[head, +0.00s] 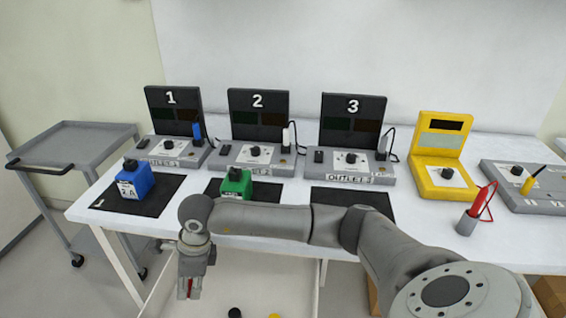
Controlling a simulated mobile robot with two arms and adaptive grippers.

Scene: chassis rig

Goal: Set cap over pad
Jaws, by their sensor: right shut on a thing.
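My right gripper (189,290) points down in front of the table's near edge, left of the middle, over an open white bin or drawer. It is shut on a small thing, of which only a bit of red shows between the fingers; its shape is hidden. Two small round pieces that may be caps, one black (235,313) and one yellow (274,316), lie below at the bottom edge of the view. Black mats that may be the pads lie on the table: the left mat (106,200), the partly hidden middle mat (273,190) and the bare right mat (350,199).
A blue block (135,184) stands on the left mat and a green block (237,184) on the middle one. Numbered outlet stations stand behind. A yellow meter (443,160), a grey holder with red probe (468,222) and a grey box (530,190) are right. A cart (75,140) stands left.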

